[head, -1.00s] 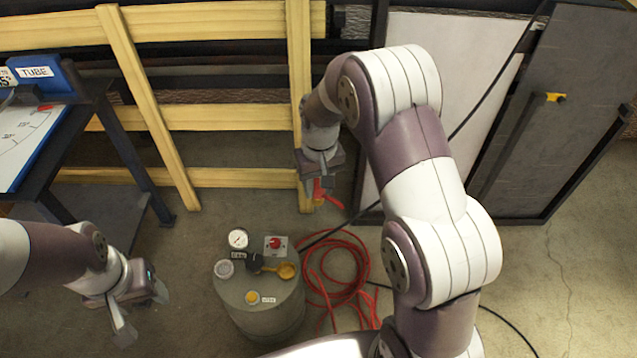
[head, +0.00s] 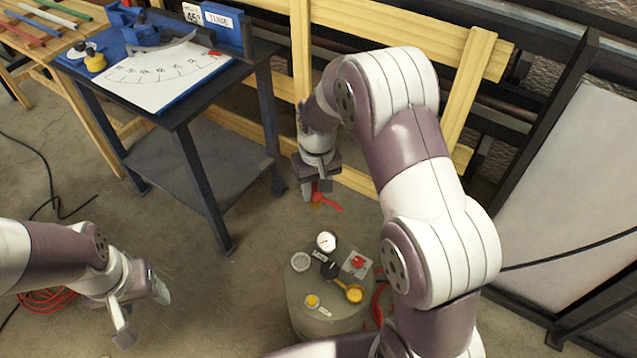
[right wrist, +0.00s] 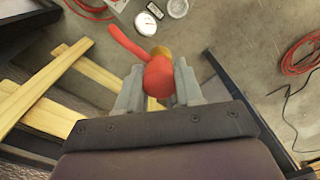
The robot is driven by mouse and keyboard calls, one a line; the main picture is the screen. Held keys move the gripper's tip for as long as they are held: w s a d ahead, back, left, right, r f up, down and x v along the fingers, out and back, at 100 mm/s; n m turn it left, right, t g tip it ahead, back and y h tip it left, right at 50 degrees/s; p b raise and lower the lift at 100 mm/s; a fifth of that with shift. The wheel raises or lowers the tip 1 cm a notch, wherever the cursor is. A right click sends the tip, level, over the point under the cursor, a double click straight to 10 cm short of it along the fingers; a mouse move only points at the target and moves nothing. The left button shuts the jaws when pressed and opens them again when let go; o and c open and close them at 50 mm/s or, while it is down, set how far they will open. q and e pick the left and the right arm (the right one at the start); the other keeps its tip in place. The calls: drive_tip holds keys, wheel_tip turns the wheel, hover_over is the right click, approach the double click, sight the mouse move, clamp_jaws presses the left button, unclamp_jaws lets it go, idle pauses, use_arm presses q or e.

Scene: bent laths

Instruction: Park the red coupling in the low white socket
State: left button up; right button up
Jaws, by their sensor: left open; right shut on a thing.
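The red coupling (head: 327,203), with a lever-like red arm and a brass end, is in my right gripper (head: 314,188), which is shut on it. In the right wrist view the coupling (right wrist: 158,76) sits between the two fingers, its brass end (right wrist: 160,52) pointing away. A pale round socket (head: 301,262) is low on top of the grey tank (head: 318,299), next to a gauge (head: 326,241). It also shows in the right wrist view (right wrist: 178,7). The coupling is apart from it, behind the tank top. My left gripper (head: 141,312) is open and empty at lower left.
A dark bench (head: 205,110) stands at left. A yellow wooden rack (head: 300,45) is behind. Floor between bench and tank is clear.

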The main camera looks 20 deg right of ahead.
use_arm(q)
wheel_tip(320, 180, up, 6)
drive_tip(key=p, duration=0.5)
use_arm(e)
drive_tip(key=s+a+f+n+b, duration=0.1)
drive_tip(key=a+f+n+b, duration=0.1)
drive_tip(key=f+n, duration=0.5)
drive_tip(key=s+a+f+n+b, duration=0.1)
drive_tip(key=f+n+b, duration=0.1)
drive_tip(key=f+n, duration=0.5)
drive_tip(key=s+a+f+n+b, duration=0.1)
drive_tip(key=a+f+n+b, duration=0.1)
drive_tip(key=f+n, duration=0.5)
drive_tip(key=shift+a+f+n, duration=0.2)
drive_tip(key=shift+n, duration=0.95)
drive_tip(key=shift+a+f+n, duration=0.15)
drive_tip(key=shift+f+n, duration=0.05)
drive_tip(key=shift+n, duration=0.95)
use_arm(q)
wheel_tip(320, 180, down, 6)
drive_tip(key=shift+w, duration=0.1)
drive_tip(key=shift+r, duration=0.15)
use_arm(e)
drive_tip(key=shift+f, duration=0.1)
